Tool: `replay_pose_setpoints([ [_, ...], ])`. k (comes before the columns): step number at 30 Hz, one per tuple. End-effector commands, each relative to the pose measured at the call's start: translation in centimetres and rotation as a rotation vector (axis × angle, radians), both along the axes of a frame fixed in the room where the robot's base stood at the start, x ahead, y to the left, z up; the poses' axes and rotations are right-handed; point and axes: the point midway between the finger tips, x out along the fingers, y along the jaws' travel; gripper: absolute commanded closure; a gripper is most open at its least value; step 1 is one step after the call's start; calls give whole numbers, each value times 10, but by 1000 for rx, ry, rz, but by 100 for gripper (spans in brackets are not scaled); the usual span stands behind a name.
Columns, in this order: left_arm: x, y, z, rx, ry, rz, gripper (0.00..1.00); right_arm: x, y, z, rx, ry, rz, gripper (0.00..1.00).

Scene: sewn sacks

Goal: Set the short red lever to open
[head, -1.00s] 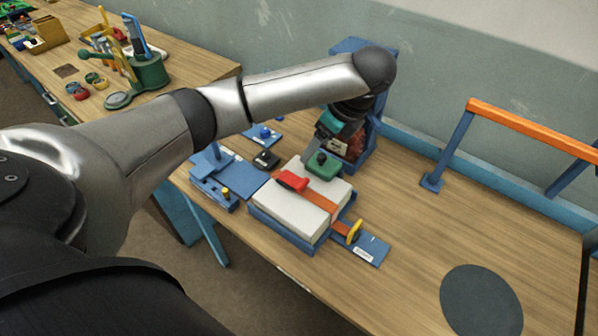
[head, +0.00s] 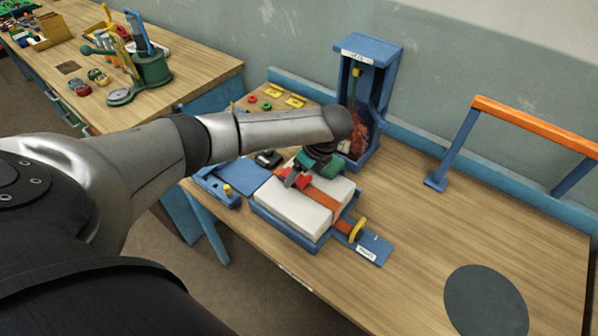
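A short red piece, which looks like the red lever (head: 303,181), sits at the top of an orange strap (head: 324,196) across a white block (head: 290,207). A green piece (head: 330,168) is just behind and right of it. My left gripper (head: 295,180) points down at the red piece, very close to or touching it. The wrist and fingers partly cover the red piece, and I cannot tell whether they hold it. The lever's open and closed positions cannot be read here. My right gripper is out of view.
The white block lies in a blue tray (head: 285,230). A tall blue frame (head: 378,52) stands behind. An orange-topped rail (head: 530,125) is at right. The table's right side is clear around a dark disc (head: 484,300).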

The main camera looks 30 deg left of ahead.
Motion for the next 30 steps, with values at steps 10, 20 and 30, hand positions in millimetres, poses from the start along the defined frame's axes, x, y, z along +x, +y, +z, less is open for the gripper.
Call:
replay_pose_setpoints([
  [10,0,0,0,-1,-1,0,36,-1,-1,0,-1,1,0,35],
  [20,0,0,0,-1,0,0,73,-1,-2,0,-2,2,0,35],
  [30,0,0,0,-1,0,0,100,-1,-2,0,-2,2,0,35],
])
